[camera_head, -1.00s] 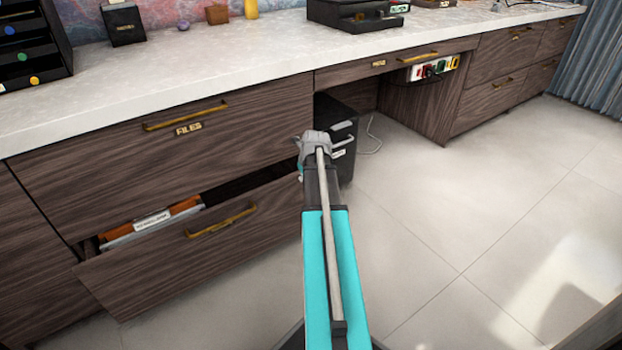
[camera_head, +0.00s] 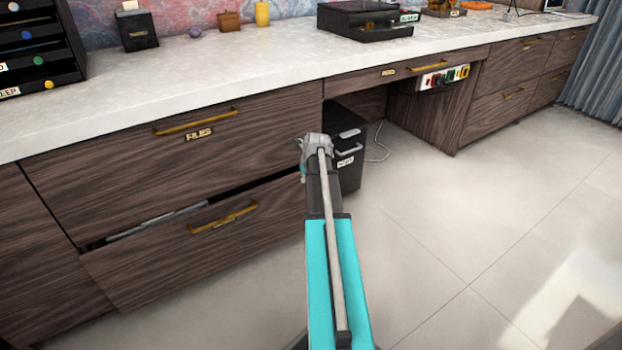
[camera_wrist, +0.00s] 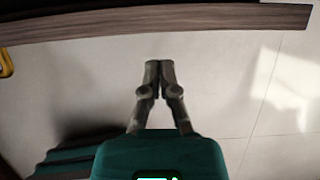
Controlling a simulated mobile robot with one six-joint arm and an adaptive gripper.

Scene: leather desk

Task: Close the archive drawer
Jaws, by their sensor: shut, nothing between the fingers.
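The open lower drawer (camera_head: 200,245), dark wood with a brass handle (camera_head: 222,217), sits under the drawer labelled FILES (camera_head: 199,135). I take it as the archive drawer. It stands out slightly, with a narrow dark gap along its top. A grey strip of its contents shows in the gap. In the wrist view the edge of a wooden front (camera_wrist: 160,22) crosses the top, with part of a brass handle (camera_wrist: 5,62) at left. My gripper (camera_wrist: 158,66) is shut and empty below that edge in the picture; contact is unclear. In the head view my arm hides its fingertips.
A black bin-like cabinet (camera_head: 350,150) stands in the knee space right of the drawer, close behind my arm. The countertop (camera_head: 270,60) holds a black tray stack (camera_head: 40,50) and small items. The tiled floor (camera_head: 470,230) at right is clear.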

